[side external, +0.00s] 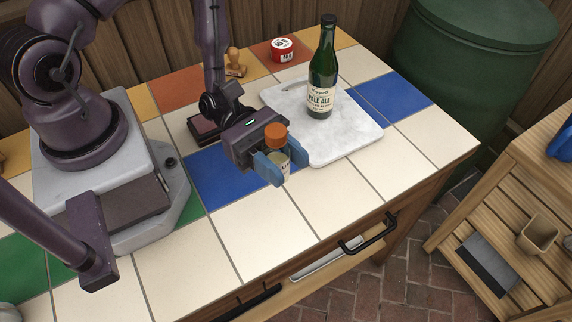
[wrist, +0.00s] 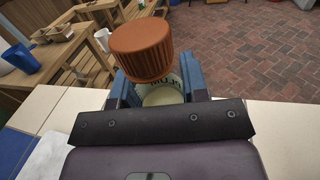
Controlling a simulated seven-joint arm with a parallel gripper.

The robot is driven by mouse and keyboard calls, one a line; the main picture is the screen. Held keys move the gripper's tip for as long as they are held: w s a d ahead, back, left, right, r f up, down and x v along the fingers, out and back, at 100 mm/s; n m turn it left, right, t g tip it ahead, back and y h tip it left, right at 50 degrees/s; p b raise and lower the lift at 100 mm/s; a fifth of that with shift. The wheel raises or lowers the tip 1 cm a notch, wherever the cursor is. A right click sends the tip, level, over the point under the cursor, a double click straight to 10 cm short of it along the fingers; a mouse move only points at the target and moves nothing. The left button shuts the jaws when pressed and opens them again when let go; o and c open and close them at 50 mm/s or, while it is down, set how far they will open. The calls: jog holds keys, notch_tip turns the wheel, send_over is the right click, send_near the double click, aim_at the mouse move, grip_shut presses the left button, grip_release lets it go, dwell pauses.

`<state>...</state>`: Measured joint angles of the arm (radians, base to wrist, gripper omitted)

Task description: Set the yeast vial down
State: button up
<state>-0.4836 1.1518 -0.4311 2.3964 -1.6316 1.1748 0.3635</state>
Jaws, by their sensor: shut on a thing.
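The yeast vial is a small clear jar with a pale label and an orange ribbed cap (side external: 275,133). My gripper (side external: 274,166) is shut on the vial, with one blue finger on each side of its body. The vial is upright in the side view, over the blue and cream tiles in front of the marble board. I cannot tell whether its base touches the tiles, as the fingers hide it. In the wrist view the orange cap (wrist: 141,48) stands above the fingers, and part of the label shows between them.
A green bottle (side external: 322,75) stands on the white marble board (side external: 345,140) just behind my gripper. A red tin (side external: 282,49) and a wooden stamp (side external: 235,63) sit at the back. Cream tiles (side external: 330,198) in front are clear. An open drawer (side external: 330,262) juts out below the front edge.

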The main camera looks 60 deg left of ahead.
jog(key=w+a+r+n+t+y, duration=0.6)
jog(key=w+a+t, duration=0.3)
jog(key=w, duration=0.3)
jog(key=w+a+r+n+t+y, duration=0.2)
jog(key=a+r+n+y, duration=0.1)
jog(key=r, duration=0.3)
jog(key=w+a+r+n+t+y, duration=0.2)
jog(key=a+r+n+y, duration=0.1)
jog(key=a+r, duration=0.2)
jog(key=shift+w+a+r, duration=0.2)
jog(key=shift+w+r, duration=0.15)
jog(key=shift+r, duration=0.75)
